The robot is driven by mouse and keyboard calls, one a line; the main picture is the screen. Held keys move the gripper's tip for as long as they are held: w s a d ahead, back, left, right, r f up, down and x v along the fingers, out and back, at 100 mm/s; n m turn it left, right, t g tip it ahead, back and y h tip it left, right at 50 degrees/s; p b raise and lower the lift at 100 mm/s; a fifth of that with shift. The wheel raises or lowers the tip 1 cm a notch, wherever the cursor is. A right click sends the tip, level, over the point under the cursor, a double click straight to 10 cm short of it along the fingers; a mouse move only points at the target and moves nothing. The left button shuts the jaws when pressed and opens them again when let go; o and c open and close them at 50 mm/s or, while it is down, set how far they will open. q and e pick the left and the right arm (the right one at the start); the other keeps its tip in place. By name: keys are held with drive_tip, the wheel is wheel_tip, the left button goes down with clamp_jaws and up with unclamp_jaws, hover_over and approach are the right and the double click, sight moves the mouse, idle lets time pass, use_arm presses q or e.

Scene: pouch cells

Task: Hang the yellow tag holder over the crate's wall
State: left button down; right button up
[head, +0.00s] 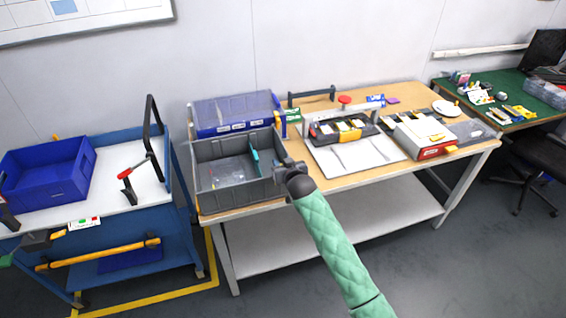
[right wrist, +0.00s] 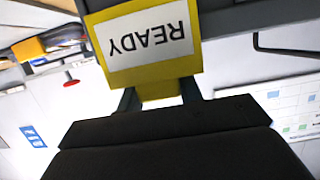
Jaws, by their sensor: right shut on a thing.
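The yellow tag holder (right wrist: 145,82) shows in the right wrist view with a white card reading READY upside down. My right gripper (right wrist: 160,93) is shut on its lower yellow part. A dark grey wall, seemingly the crate's (right wrist: 262,17), shows on both sides of the holder; I cannot tell whether the holder hooks over it. In the head view the grey crate (head: 207,185) stands open on the wooden table, with a teal divider inside. My right gripper (head: 283,168) is at its right wall and hides the holder. My left gripper (head: 50,238) is at the far left, its jaws unclear.
A blue bin (head: 235,128) with a clear front stands behind the crate. A white board (head: 335,160), a black device and a red-grey box (head: 425,145) lie to the right. A blue cart (head: 135,215) with a blue crate (head: 45,180) and a red-handled clamp stands left.

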use_arm(q)
drive_tip(key=shift+f, duration=0.25)
use_arm(e)
drive_tip(key=shift+f, duration=0.6)
drive_tip(key=o, duration=1)
drive_tip(key=shift+o, duration=0.2)
use_arm(q)
drive_tip(key=w+d+r+b, duration=0.2)
drive_tip(key=w+r+b, duration=0.1)
drive_tip(key=w, duration=0.4)
drive_tip(key=shift+b, duration=0.3)
use_arm(e)
drive_tip(key=v, duration=0.7)
drive_tip(key=shift+s, duration=0.4)
drive_tip(key=shift+d, duration=0.1)
